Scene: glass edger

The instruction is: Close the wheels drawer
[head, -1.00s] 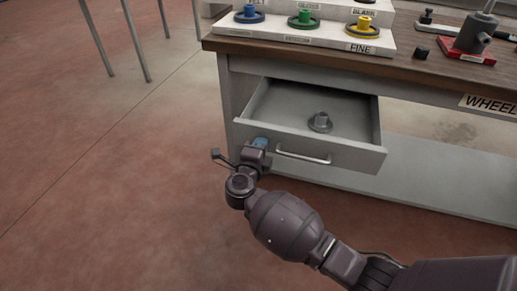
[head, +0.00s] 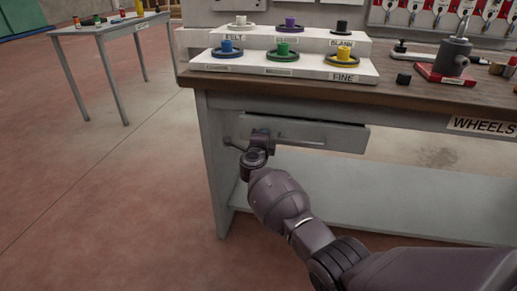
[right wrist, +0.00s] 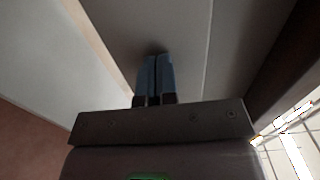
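The wheels drawer (head: 335,135) is a grey drawer under the left part of the workbench. Its front stands slightly proud of the bench frame, and its inside no longer shows in the head view. Its bar handle (head: 302,143) is partly visible to the right of my right gripper. My right gripper (head: 262,134) is at the left part of the drawer front. In the right wrist view its blue fingers (right wrist: 156,78) are together, with nothing between them, their tips at a grey panel (right wrist: 185,45). My left gripper is not in view.
The wooden bench top (head: 420,92) carries a white stepped rack (head: 300,69) of coloured wheels and a red-based tool (head: 452,60). A WHEELS label (head: 483,126) is on the bench's front edge. A lower shelf (head: 400,195) lies below. Open floor (head: 90,190) is on the left.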

